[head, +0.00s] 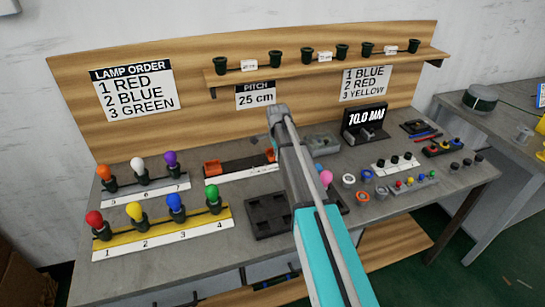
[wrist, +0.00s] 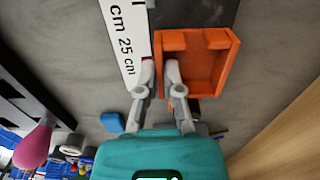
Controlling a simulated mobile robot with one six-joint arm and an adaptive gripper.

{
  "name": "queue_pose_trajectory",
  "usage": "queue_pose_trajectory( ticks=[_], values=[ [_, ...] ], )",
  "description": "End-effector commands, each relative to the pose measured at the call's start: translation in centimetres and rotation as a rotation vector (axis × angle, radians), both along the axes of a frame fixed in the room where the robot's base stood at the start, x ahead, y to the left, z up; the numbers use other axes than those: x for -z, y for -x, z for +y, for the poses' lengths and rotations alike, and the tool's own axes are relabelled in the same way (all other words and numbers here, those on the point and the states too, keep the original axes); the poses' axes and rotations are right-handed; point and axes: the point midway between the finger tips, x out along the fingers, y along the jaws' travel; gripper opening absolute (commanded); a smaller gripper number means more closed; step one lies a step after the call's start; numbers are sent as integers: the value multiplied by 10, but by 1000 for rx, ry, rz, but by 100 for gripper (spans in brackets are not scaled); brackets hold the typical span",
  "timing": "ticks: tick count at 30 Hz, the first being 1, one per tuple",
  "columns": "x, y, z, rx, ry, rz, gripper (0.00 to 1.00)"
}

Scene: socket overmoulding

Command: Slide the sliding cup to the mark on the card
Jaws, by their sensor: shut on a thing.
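The sliding cup (wrist: 212,88) is an open orange box on a dark rail in the wrist view. My gripper (wrist: 160,70) has one finger either side of the cup's wall near the scale and is shut on it. The white scale strip (wrist: 118,30) beside it reads 25 cm near the cup. In the head view, the sliding cup (head: 270,155) shows at the right of the rail, partly behind my arm; my fingertips are hidden there. A second orange cup (head: 212,168) sits at the rail's left end. The pitch card (head: 257,95) reads 25 cm.
Lamps stand on a yellow strip (head: 163,235) and a grey strip (head: 145,188) to the left. A dark tray (head: 268,215) lies in front of the rail. A pink lamp (wrist: 32,148), a blue piece (wrist: 112,122) and other small parts lie to the right in the head view.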

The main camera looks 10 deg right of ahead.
Motion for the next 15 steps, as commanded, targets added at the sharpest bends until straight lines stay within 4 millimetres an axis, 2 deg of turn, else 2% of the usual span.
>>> queue_pose_trajectory(
  ticks=[5,6,11,15],
  values=[
    [0,-1,-6,4,12,-1,0],
    [0,-1,-6,4,12,-1,12],
    [0,-1,-5,4,10,-1,42],
    [0,-1,-4,3,9,-1,43]
  ],
)
